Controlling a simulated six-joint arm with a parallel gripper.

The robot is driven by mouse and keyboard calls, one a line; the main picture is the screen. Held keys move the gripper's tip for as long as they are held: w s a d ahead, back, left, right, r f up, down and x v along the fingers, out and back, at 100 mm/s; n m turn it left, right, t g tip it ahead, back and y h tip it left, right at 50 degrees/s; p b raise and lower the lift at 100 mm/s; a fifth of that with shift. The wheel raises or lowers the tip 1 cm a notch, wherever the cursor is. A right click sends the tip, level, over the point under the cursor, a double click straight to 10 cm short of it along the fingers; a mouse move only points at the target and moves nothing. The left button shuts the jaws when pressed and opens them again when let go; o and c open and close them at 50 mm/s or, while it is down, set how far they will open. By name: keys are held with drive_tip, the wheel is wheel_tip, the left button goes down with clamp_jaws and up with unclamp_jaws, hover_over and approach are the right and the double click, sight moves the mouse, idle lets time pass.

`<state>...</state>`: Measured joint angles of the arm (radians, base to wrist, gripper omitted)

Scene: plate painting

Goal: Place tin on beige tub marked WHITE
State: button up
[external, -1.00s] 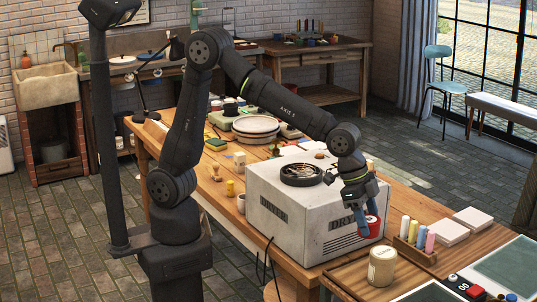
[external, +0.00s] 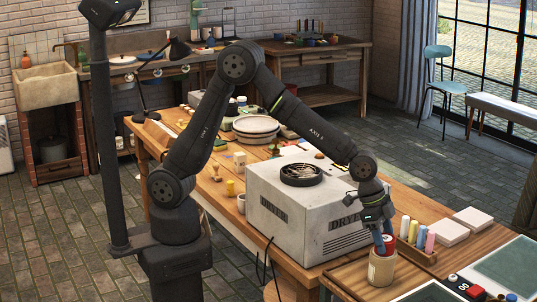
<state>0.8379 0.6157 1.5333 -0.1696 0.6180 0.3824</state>
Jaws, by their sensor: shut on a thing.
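My gripper (external: 384,242) is shut on a small red tin (external: 391,240). It holds the tin at the beige tub (external: 381,268), at the level of the tub's top. The tub stands upright on the wooden surface in front of the dryer's right corner. The gripper fingers hide part of the tin and part of the tub's top. I cannot tell whether the tin touches the tub. The marking on the tub is too small to read.
The white dryer box (external: 290,218) stands just left of the gripper. A wooden rack (external: 415,256) with several coloured bottles is close on the right. White blocks (external: 458,224) lie behind it. A dark green panel (external: 505,262) lies at the far right.

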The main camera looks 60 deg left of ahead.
drive_tip(key=shift+f, duration=0.1)
drive_tip(key=o, duration=1.1)
drive_tip(key=shift+o, duration=0.2)
drive_tip(key=shift+a+r, duration=0.1)
drive_tip(key=shift+r, duration=0.35)
drive_tip(key=v, duration=1.1)
drive_tip(key=shift+r, duration=0.15)
drive_tip(key=shift+s+a, duration=0.1)
